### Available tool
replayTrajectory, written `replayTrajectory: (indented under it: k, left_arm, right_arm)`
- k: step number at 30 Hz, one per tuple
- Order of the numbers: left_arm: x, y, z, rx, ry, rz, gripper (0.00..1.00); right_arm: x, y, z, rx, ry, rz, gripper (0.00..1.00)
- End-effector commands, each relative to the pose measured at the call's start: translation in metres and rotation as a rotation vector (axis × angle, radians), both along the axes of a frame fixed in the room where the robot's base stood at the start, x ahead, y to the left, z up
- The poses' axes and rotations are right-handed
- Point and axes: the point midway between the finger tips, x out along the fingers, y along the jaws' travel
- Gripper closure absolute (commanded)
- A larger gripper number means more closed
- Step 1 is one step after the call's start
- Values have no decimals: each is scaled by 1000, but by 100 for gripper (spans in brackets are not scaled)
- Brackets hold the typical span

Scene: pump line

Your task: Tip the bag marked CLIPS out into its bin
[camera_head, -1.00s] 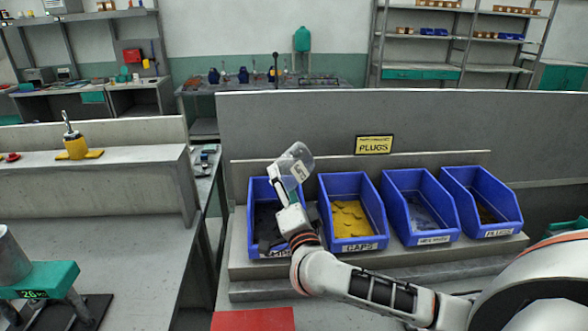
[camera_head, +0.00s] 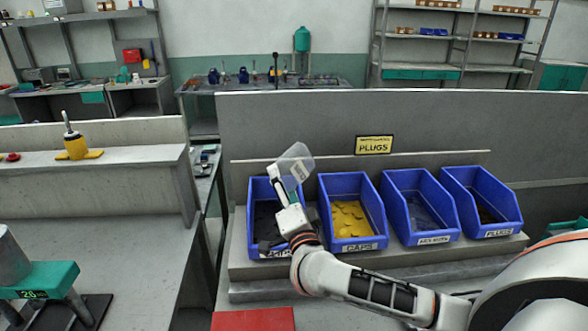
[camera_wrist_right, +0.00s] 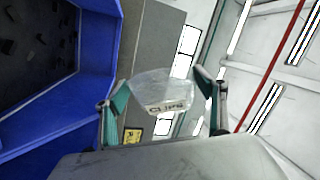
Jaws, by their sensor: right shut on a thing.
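A clear bag (camera_head: 297,158) with a white label is held in my right gripper (camera_head: 284,187) above the back part of the leftmost blue bin (camera_head: 252,222). In the right wrist view the bag (camera_wrist_right: 163,88) reads CLIPS and sits between the two fingers of the right gripper (camera_wrist_right: 160,104). It looks see-through, and I make out no pieces in it. The leftmost bin holds dark pieces, and its label is partly hidden by my right arm. In the right wrist view a blue bin (camera_wrist_right: 92,72) with scattered dark pieces fills the left side. My left gripper is out of view.
To the right stand the CAPS bin (camera_head: 360,245) with yellow pieces and two more blue bins (camera_head: 433,239) (camera_head: 498,234). A grey panel with a PLUGS sign (camera_head: 374,145) rises behind them. A red mat (camera_head: 252,319) lies in front.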

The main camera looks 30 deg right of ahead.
Motion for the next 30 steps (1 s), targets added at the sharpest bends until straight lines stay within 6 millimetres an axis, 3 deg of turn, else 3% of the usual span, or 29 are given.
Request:
replayTrajectory:
  k: [26, 30]
  left_arm:
    - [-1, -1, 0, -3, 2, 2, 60]
    - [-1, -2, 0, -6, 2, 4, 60]
  right_arm:
    - [0, 0, 51, 5, -1, 0, 50]
    - [0, 1, 58, 191, 8, 2, 50]
